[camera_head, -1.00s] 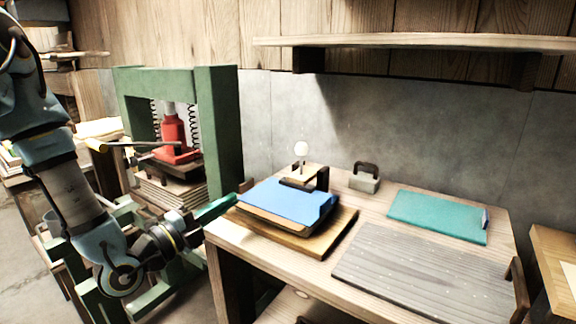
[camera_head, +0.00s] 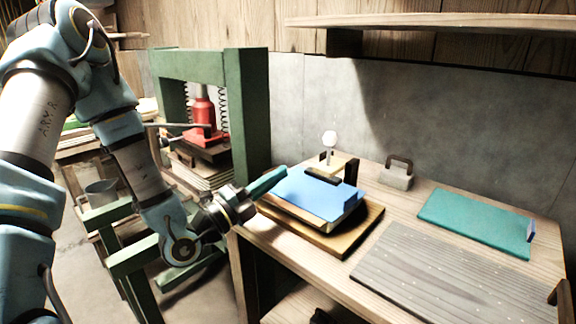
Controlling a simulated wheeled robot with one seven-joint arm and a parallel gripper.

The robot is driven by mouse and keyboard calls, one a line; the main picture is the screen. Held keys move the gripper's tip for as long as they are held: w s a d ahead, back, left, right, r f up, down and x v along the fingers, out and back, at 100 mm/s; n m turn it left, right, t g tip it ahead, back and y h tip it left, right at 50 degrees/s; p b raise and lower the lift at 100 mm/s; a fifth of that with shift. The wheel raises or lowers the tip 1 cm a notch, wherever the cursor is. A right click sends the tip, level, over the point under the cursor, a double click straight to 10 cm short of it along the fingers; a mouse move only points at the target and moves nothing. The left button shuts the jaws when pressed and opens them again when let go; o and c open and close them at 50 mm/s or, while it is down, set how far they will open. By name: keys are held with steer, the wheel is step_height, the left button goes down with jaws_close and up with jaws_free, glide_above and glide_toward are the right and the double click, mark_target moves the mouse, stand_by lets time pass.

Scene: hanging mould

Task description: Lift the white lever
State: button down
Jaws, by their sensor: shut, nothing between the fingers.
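The white lever (camera_head: 330,139) shows as a round white knob on a thin upright post. It stands at the back of a small wooden fixture (camera_head: 349,162) on the table, behind a blue-topped board (camera_head: 313,194). My gripper (camera_head: 286,171) has teal fingers, which are shut and empty. Its tip is near the left back edge of the blue board, left of and lower in the picture than the white knob, and apart from it. I cannot tell how high the tip is above the board.
A green press frame (camera_head: 245,110) with a red jack (camera_head: 203,112) stands behind my arm. The table also holds a grey block with a handle (camera_head: 396,175), a teal board (camera_head: 474,222) and a grey slatted board (camera_head: 440,275). A shelf (camera_head: 430,27) hangs above.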

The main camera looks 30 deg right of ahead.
steer(key=p, duration=0.5)
glide_toward(326, 136)
steer(key=x, duration=0.2)
steer(key=f+x, duration=0.1)
steer(key=x, duration=0.2)
steer(key=shift+d, duration=0.2)
steer(key=shift+w+d, duration=0.1)
steer(key=shift+d, duration=0.5)
steer(key=shift+r, duration=0.1)
steer(key=shift+w+d+r+y+p, duration=0.1)
steer(key=shift+d+r+y+p, duration=0.2)
steer(key=shift+r+y+p, duration=0.15)
steer(key=shift+d+r+y+p, duration=0.3)
steer(key=shift+r+y+p, duration=0.05)
steer(key=shift+r+y, duration=0.15)
steer(key=w+d+r+n+g+y+p, duration=0.1)
steer(key=w+d+r+y, duration=0.1)
steer(key=d+y, duration=0.5)
steer(key=shift+w+d+p, duration=0.35)
steer(key=shift+w+d, duration=0.25)
steer(key=shift+d, duration=1.85)
steer(key=shift+r, duration=0.1)
steer(key=shift+d+r, duration=0.1)
